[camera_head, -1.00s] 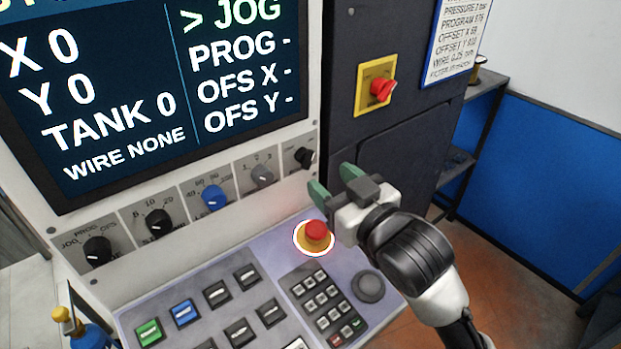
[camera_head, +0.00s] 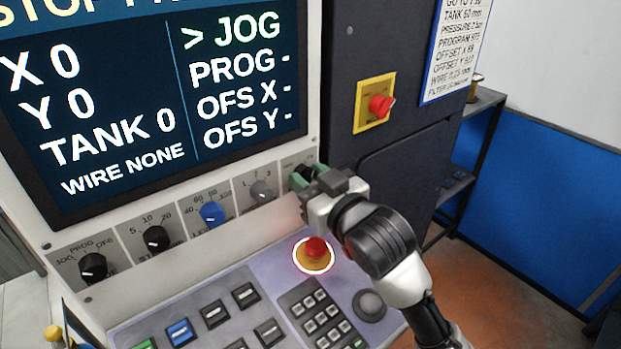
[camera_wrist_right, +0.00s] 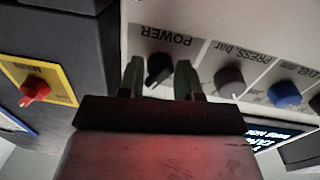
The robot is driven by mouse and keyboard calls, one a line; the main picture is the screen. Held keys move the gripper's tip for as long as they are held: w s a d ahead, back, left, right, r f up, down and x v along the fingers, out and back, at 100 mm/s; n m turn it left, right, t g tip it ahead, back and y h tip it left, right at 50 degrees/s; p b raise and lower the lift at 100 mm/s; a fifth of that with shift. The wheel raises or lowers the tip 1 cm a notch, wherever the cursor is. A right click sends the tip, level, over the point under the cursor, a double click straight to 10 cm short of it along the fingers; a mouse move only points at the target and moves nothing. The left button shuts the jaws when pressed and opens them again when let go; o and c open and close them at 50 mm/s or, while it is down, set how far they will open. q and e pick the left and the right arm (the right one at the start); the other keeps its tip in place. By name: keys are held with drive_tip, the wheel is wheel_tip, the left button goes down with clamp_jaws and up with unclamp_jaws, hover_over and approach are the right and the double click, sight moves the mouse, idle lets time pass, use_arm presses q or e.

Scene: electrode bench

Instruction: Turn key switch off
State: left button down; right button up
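The key switch is the black knob (camera_wrist_right: 158,68) under the word POWER at the right end of the knob row, seen in the right wrist view. In the head view my right gripper (camera_head: 308,178) covers most of it. In the right wrist view the gripper's two green-grey fingers (camera_wrist_right: 160,80) stand apart, one on each side of the knob. A gap shows beside the knob, so I cannot tell that either finger touches it. My left gripper does not show.
A blue knob (camera_head: 212,213) and a grey knob (camera_head: 261,190) sit left of the gripper. A red emergency button (camera_head: 315,248) is just below it. A red rotary switch on a yellow plate (camera_head: 376,104) is on the dark cabinet to the right.

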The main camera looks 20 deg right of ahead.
drive_tip(key=c, duration=0.5)
drive_tip(key=shift+o, duration=0.2)
drive_tip(key=shift+n, duration=0.3)
drive_tip(key=n+p, duration=0.2)
drive_tip(key=n, duration=0.1)
drive_tip(key=n+p, duration=0.2)
drive_tip(key=n, duration=0.2)
drive_tip(key=shift+d, duration=0.1)
drive_tip(key=n+p, duration=0.2)
drive_tip(key=n, duration=0.3)
drive_tip(key=shift+y, duration=0.4)
drive_tip(key=shift+o, duration=0.2)
drive_tip(key=shift+f+n, duration=0.15)
drive_tip(key=shift+n, duration=1.05)
drive_tip(key=shift+p, duration=0.3)
